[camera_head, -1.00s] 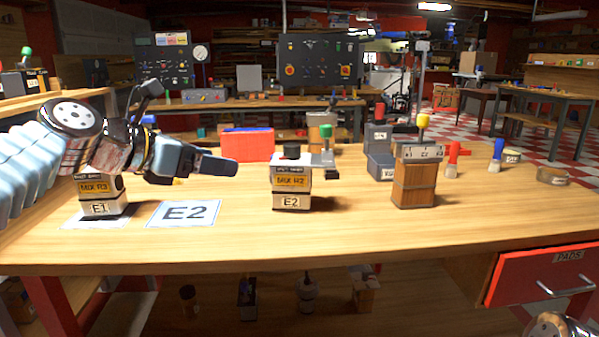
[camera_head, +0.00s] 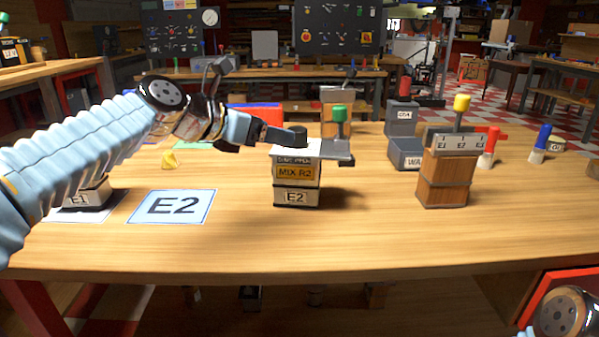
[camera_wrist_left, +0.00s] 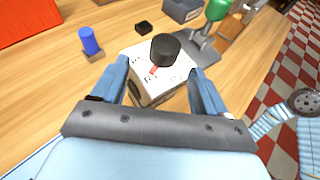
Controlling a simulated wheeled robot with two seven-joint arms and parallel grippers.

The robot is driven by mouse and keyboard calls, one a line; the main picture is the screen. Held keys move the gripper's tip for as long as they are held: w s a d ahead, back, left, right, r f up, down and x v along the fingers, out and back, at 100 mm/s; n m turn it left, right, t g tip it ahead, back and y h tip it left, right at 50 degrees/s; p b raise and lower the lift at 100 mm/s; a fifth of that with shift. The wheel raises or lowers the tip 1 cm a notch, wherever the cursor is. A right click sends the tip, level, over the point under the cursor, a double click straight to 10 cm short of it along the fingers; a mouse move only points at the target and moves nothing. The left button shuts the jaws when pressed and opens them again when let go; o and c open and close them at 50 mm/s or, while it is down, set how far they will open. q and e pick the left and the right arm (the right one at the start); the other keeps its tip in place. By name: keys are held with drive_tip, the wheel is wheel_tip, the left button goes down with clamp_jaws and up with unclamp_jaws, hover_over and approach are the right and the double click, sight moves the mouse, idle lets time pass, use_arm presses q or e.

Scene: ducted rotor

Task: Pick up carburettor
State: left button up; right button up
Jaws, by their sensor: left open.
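A carburettor block (camera_head: 297,182) labelled MIX R2 and E2 stands upright on the wooden workbench, in the middle of the head view. It has a white top and a black round knob. My left gripper (camera_head: 282,138) is at its top, coming in from the left. In the left wrist view the fingers are open on either side of the block's top (camera_wrist_left: 150,78), with the knob just beyond them; I cannot tell whether they touch it. A second block (camera_head: 85,196), labelled E1, is mostly hidden behind my left arm. My right gripper is not in view.
A white E2 card (camera_head: 172,206) lies left of the block. A green-knobbed lever on a grey plate (camera_head: 339,158) stands close behind it. A wooden E1-E2 box (camera_head: 445,182) with a yellow knob stands to the right. The bench front is clear.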

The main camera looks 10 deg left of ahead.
use_arm(q)
drive_tip(key=x, duration=0.5)
drive_tip(key=shift+d+p, duration=0.3)
drive_tip(key=shift+d, duration=0.05)
drive_tip(key=shift+c, duration=0.2)
clamp_jaws()
